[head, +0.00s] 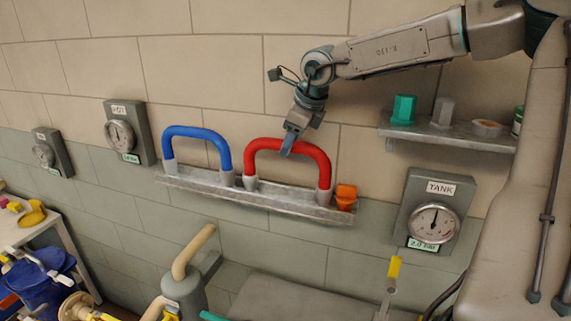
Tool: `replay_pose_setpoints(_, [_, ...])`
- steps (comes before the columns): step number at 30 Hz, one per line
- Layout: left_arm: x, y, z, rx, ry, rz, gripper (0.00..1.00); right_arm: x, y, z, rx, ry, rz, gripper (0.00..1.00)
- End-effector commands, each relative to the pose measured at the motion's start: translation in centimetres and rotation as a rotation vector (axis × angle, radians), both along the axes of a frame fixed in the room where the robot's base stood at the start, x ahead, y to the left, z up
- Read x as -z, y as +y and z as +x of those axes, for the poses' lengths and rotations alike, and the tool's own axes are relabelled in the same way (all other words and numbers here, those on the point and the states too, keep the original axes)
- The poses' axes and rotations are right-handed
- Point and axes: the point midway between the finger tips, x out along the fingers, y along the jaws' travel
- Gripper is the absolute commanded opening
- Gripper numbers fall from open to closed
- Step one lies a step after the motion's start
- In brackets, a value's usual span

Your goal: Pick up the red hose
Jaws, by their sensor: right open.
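The red hose (322,158) is an arch with grey end fittings, standing upright on a narrow metal ledge (215,191) on the wall. A blue hose (197,132) of the same shape stands on the ledge to the left. My left gripper is not in view.
An orange piece (346,196) sits at the ledge's right end. A shelf (450,134) at upper right holds a green piece (404,109) and other small parts. A TANK gauge (433,222) is at right, two gauges at left. A grey-green post with a tan handle (192,253) stands in front.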

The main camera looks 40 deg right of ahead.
Motion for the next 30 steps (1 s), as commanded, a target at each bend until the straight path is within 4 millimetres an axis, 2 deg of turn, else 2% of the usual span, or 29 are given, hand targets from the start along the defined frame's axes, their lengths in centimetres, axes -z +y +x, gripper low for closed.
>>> replay_pose_setpoints(1, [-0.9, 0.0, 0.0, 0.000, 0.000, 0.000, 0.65, 0.1, 0.1, 0.2, 0.000, 0.005, 0.001, 0.52])
replay_pose_setpoints(6, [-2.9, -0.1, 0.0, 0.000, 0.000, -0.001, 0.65, 1.8, 0.4, 1.0, -0.001, 0.006, 0.001, 0.52])
replay_pose_setpoints(13, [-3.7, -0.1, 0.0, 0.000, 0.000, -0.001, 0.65, 3.9, 0.4, 1.9, 0.000, 0.003, 0.002, 0.52])
replay_pose_setpoints(21, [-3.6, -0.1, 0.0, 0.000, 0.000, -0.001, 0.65, 4.2, 0.4, 2.0, -0.001, 0.000, 0.002, 0.52])
replay_pose_setpoints(22, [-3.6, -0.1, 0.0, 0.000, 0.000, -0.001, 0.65, 4.2, 0.4, 2.0, -0.001, 0.000, 0.002, 0.50])
replay_pose_setpoints(30, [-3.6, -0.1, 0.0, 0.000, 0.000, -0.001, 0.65, 4.2, 0.4, 2.0, -0.001, 0.000, 0.002, 0.00])
